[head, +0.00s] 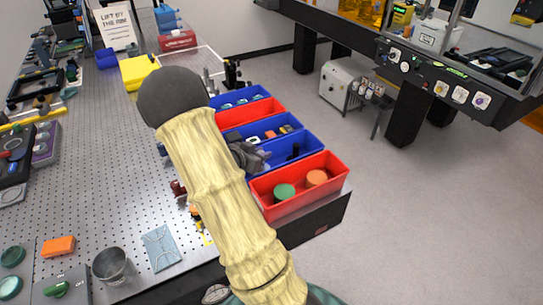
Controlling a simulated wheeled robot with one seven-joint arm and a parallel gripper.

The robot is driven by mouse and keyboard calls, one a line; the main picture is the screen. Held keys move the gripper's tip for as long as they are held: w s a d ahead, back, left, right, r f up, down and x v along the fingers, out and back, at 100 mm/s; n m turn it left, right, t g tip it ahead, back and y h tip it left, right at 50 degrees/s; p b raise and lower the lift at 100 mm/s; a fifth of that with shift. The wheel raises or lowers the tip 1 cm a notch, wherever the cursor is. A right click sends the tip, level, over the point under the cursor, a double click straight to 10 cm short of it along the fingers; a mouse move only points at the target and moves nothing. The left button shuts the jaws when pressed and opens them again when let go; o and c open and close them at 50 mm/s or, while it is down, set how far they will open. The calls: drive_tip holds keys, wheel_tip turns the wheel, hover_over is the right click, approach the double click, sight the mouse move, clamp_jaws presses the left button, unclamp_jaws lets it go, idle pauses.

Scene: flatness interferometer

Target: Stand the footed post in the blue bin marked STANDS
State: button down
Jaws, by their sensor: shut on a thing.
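My gripper (250,156), dark grey and partly hidden behind my own arm, is over the near blue bin (312,148), at its left end. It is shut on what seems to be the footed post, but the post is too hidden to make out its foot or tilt. A small dark upright piece (294,152) shows in this blue bin, right of my gripper and apart from it. No bin marking is readable, so I cannot tell from lettering which blue bin is STANDS.
A red bin (328,187) with green and orange round pieces is nearest. Beyond are a blue bin (312,132) with small parts, a red bin (262,112) and another blue bin. A metal cup (110,265) and orange block (58,247) stand on the perforated table (120,180).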

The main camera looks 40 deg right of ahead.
drive_tip(key=shift+f, duration=0.5)
drive_tip(key=shift+s+d+r, duration=0.1)
drive_tip(key=shift+s+d, duration=0.05)
drive_tip(key=shift+d, duration=0.3)
drive_tip(key=d, duration=0.2)
drive_tip(key=d+p, duration=0.1)
drive_tip(key=shift+s+f, duration=0.4)
drive_tip(key=shift+w+f, duration=0.1)
drive_tip(key=shift+f, duration=0.2)
drive_tip(key=shift+a+f, duration=0.1)
drive_tip(key=shift+f, duration=0.3)
